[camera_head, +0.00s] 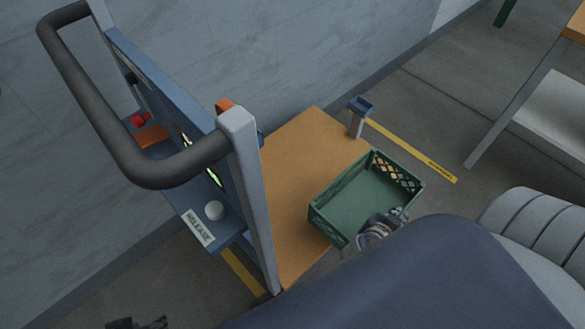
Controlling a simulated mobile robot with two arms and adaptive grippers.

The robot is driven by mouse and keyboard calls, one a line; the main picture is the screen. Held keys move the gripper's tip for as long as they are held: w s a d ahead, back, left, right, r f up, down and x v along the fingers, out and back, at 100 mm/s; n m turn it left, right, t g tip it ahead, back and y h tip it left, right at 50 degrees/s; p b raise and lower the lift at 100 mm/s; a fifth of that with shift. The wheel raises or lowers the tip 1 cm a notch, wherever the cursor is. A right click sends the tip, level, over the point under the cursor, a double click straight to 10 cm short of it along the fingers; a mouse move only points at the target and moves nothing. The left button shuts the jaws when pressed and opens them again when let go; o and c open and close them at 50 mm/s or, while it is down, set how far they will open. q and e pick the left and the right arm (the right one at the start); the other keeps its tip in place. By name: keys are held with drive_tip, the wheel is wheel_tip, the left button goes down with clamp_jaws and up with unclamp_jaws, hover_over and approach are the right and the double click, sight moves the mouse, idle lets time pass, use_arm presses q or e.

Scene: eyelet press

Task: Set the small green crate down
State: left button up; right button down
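The small green crate (330,222) is right of centre, over the wooden table top. It is open at the top, has latticed end walls and looks empty. Its right part reaches past the table's edge in the picture. I cannot tell whether its underside touches the table. My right gripper (397,214) is at the crate's near long wall and appears shut on its rim; my own arm partly hides the fingers. A dark part of my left gripper (138,322) shows at the bottom left edge, far from the crate, its fingers unclear.
The wooden table top (290,165) is bare left of and behind the crate.

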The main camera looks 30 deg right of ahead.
use_arm(q)
drive_tip(key=shift+s+f, duration=0.1)
use_arm(e)
drive_tip(key=shift+s+f, duration=0.1)
drive_tip(key=shift+s, duration=0.05)
drive_tip(key=w, duration=0.2)
drive_tip(key=w+a+b, duration=0.1)
drive_tip(key=w, duration=0.2)
drive_tip(key=w+a+f, duration=0.1)
drive_tip(key=w, duration=0.2)
drive_tip(key=shift+w+a, duration=0.1)
drive_tip(key=shift+w, duration=0.1)
drive_tip(key=b, duration=0.2)
hover_over(346, 197)
drive_tip(key=shift+s+f, duration=0.1)
drive_tip(key=shift+f, duration=0.35)
wheel_tip(346, 197, down, 3)
drive_tip(key=shift+b, duration=0.7)
use_arm(q)
drive_tip(key=w+d+r+t+h, duration=0.1)
drive_tip(key=w+d+r+t, duration=0.2)
drive_tip(key=w+r+t, duration=0.2)
drive_tip(key=w+d+r+t+h, duration=0.2)
drive_tip(key=w+r+t, duration=0.4)
drive_tip(key=w, duration=0.6)
wheel_tip(346, 197, up, 2)
drive_tip(key=shift+d+r+m+t, duration=0.15)
drive_tip(key=shift+d+m+t, duration=0.15)
drive_tip(key=shift+d, duration=0.3)
